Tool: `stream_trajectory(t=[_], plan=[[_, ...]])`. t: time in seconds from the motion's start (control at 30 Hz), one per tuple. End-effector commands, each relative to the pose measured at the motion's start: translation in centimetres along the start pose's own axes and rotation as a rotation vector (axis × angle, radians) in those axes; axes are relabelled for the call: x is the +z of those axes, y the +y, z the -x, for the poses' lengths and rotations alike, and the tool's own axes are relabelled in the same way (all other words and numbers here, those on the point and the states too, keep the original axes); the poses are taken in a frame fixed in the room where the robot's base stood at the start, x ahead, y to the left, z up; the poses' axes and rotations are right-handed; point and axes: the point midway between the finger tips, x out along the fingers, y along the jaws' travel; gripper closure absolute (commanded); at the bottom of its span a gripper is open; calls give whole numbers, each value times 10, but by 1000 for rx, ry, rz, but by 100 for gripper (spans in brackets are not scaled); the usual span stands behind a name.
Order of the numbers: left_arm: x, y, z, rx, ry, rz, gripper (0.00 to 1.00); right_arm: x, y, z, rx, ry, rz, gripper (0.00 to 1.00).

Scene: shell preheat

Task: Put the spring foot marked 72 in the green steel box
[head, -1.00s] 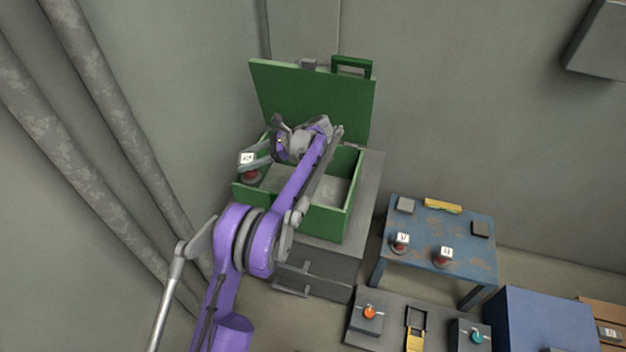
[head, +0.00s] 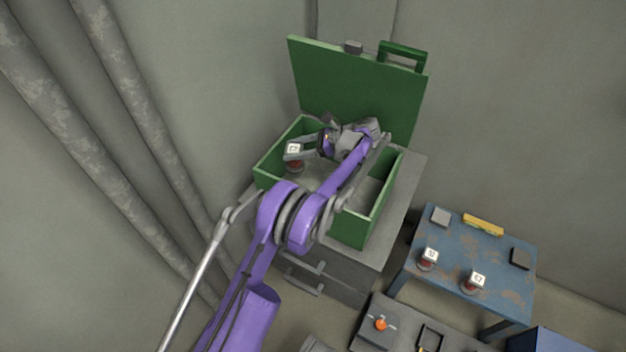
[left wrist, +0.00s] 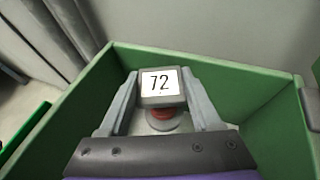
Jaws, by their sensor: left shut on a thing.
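The spring foot marked 72 (left wrist: 161,86) has a grey block top with a white label, a red part and a pale round base. It also shows in the head view (head: 294,151). My left gripper (head: 302,150) is shut on its top, one finger on each side in the left wrist view (left wrist: 161,95). The green steel box (head: 372,232) stands open on a grey cabinet, its lid (head: 355,90) raised at the back. The held foot is inside the box's walls, toward the left. Whether its base touches the box floor I cannot tell. My right gripper is not in view.
A blue worn table (head: 450,262) at the right bears two similar labelled feet (head: 428,259) (head: 473,281), a yellow item (head: 483,224) and dark blocks. A panel with an orange knob (head: 381,324) lies in front. The grey cabinet (head: 345,278) carries the box.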

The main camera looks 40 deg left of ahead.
Motion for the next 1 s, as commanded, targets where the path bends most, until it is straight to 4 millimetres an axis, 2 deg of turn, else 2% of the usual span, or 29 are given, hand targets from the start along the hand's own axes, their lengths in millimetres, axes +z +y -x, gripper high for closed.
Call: stream_trajectory(t=[0.1, 0.33, 0.53, 0.97, 1.0], plan=[[-21, 0, -8, 0, -1, 0, 100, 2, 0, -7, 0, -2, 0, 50], [-43, 0, -18, 0, -1, 0, 100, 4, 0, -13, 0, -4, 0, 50], [-73, 0, -30, 0, -1, 0, 100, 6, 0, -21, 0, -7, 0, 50], [-81, 0, -33, 0, -1, 0, 100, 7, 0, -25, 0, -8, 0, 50], [-80, 0, -33, 0, 0, 0, 28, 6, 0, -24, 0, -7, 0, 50]])
